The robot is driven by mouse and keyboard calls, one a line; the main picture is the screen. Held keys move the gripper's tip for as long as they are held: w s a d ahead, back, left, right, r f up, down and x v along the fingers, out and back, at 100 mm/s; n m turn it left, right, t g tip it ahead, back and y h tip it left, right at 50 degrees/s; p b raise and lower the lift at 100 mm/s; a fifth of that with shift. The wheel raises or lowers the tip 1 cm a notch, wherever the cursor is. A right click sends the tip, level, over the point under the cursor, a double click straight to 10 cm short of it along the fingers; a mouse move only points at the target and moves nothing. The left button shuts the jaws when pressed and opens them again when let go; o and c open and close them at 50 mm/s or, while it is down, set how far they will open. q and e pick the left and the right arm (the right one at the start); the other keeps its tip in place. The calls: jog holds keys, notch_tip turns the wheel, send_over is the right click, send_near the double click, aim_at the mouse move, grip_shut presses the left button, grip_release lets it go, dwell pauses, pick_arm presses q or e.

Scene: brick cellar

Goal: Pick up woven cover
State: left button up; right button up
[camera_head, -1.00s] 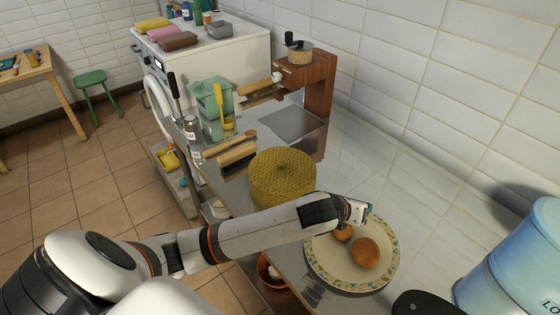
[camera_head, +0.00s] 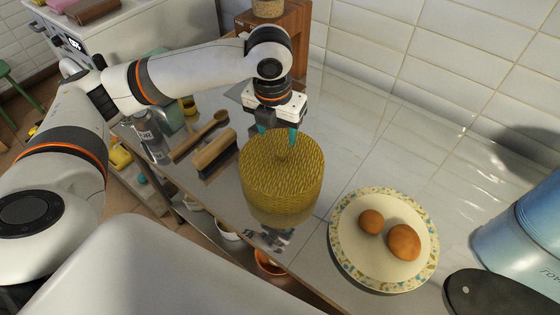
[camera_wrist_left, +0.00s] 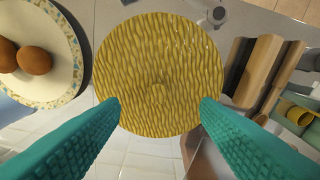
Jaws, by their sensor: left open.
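The woven cover (camera_head: 282,185) is a round yellow basket-weave dome with a small knob on top, standing on the grey counter. My left gripper (camera_head: 278,138) points down just above the cover's top, its teal fingers apart and empty. In the left wrist view the cover (camera_wrist_left: 158,70) lies between and beyond the two open fingertips (camera_wrist_left: 160,105), with its knob near the middle. I cannot tell whether the fingertips touch it. What is under the cover is hidden. My right gripper is not in view.
A patterned plate (camera_head: 345,260) with two brown round items, egg-like in the wrist view, stands right of the cover. A brush (camera_head: 214,153) and a wooden spoon (camera_head: 200,136) lie to its left. A blue canister (camera_head: 525,235) stands at far right. Counter behind the plate is clear.

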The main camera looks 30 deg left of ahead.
aim_at(281, 150)
pick_arm(q)
jog(key=f, duration=0.2)
jog(key=w+f, duration=0.1)
jog(key=f, duration=0.2)
jog(key=f+p, duration=0.1)
jog(key=f, duration=0.1)
jog(key=shift+w+d+f, duration=0.1)
jog(key=shift+w+f, duration=0.2)
jog(key=shift+f, duration=0.1)
grip_shut()
